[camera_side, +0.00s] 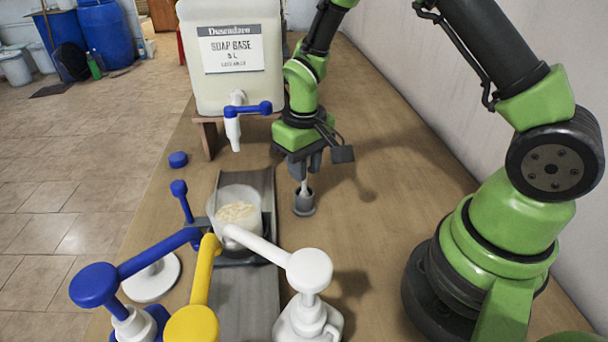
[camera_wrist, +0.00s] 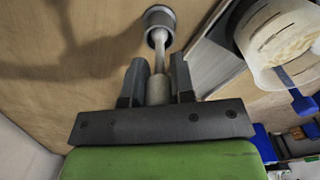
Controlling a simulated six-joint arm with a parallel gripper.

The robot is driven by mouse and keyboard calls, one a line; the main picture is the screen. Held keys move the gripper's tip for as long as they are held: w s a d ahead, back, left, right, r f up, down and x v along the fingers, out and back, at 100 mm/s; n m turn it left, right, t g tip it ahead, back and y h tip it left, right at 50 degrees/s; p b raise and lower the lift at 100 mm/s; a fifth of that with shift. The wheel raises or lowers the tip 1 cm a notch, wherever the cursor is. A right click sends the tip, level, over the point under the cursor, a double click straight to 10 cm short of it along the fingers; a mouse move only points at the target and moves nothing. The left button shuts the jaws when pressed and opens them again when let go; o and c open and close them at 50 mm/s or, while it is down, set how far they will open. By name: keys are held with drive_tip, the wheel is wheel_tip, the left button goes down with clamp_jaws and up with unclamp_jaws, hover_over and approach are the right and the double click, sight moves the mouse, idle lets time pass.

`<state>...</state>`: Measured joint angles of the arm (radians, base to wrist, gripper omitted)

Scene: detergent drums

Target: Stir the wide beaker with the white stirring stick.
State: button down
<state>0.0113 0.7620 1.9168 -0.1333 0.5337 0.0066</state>
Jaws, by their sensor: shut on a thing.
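My gripper (camera_side: 304,165) points down over the bench, right of the wide beaker. In the wrist view my gripper (camera_wrist: 157,85) has its two fingers on either side of the thick upper part of the white stirring stick (camera_wrist: 158,88) and is shut on it. The stick also shows in the side view (camera_side: 304,186), upright, its lower end inside the small grey holder cup (camera_side: 304,204); the cup shows in the wrist view too (camera_wrist: 159,18). The wide beaker (camera_side: 254,228) is clear, holds pale flakes, and stands on a grey strip. It also shows in the wrist view (camera_wrist: 262,76).
A soap base canister (camera_side: 235,85) with a blue-handled tap stands on a wooden stand behind the beaker. Blue, yellow and white pump heads (camera_side: 309,270) crowd the front, the white spout reaching the beaker. The bench right of the holder is clear.

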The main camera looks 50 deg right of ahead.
wheel_tip(320, 180, up, 20)
drive_tip(key=w+a, duration=0.4)
drive_tip(key=a, duration=1)
wheel_tip(320, 180, down, 17)
drive_tip(key=shift+s+d, duration=0.25)
drive_tip(key=shift+d, duration=0.05)
drive_tip(key=shift+f, duration=0.1)
idle(0.5)
drive_tip(key=shift+d, duration=0.1)
